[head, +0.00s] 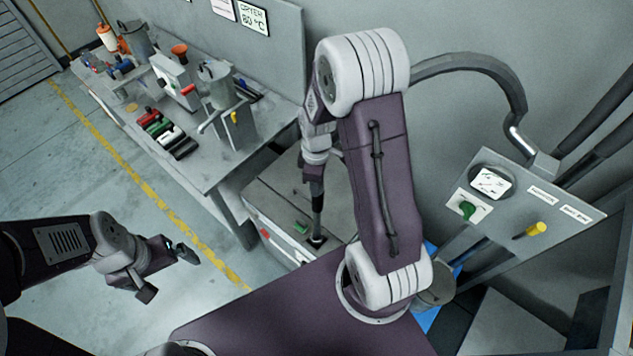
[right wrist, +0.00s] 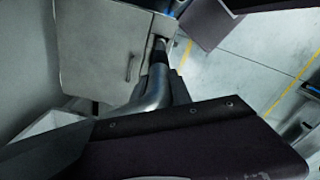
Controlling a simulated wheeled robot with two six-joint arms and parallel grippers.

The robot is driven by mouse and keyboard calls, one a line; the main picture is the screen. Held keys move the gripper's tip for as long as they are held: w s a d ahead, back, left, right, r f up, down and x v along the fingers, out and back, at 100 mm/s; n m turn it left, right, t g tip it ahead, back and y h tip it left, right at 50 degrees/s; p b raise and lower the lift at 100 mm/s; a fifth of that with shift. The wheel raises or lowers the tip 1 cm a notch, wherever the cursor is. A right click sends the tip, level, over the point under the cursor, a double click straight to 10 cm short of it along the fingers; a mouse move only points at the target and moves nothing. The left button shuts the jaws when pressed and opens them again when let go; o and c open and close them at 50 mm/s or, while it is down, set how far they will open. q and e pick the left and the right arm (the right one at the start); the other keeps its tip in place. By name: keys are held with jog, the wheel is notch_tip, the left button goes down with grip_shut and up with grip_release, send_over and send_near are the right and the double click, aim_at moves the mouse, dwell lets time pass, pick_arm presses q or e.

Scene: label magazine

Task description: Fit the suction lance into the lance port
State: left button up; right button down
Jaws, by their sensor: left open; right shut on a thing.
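My right gripper (head: 316,174) is shut on the suction lance and holds it roughly upright over the low grey cabinet. In the head view the lance (head: 317,205) runs down as a dark tube to a small dark square fitting (head: 317,242), which looks like the lance port. I cannot tell whether its tip is in the port or just above it. In the right wrist view the lance (right wrist: 153,92) shows as a bent silvery tube with a dark far end; my own gripper hides part of it. My left gripper (head: 168,272) is open and empty over the floor.
The grey cabinet (head: 275,208) has a green item (head: 301,227) on top. A workbench (head: 215,165) with bottles and tools stands behind left. At right, a panel (head: 560,195) carries a gauge, a green knob and a yellow handle; a thick grey hose (head: 480,62) arches to it.

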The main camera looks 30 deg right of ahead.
aim_at(316, 204)
jog(key=shift+w+a+f+b, duration=0.1)
jog(key=shift+w+f+b, duration=0.25)
jog(key=shift+f, duration=0.4)
jog(key=shift+s+f+b, duration=0.4)
jog(key=shift+f+b, duration=0.2)
jog(key=shift+w+f+b, duration=0.2)
jog(key=shift+f+b, duration=0.6)
jog(key=shift+f, duration=0.3)
jog(key=shift+s+f+b, duration=0.15)
jog(key=shift+f+b, duration=0.6)
jog(key=shift+f, duration=0.15)
jog(key=shift+f+b, duration=0.6)
jog(key=shift+f, duration=0.2)
jog(key=shift+f+b, duration=1.3)
jog(key=shift+f, duration=0.45)
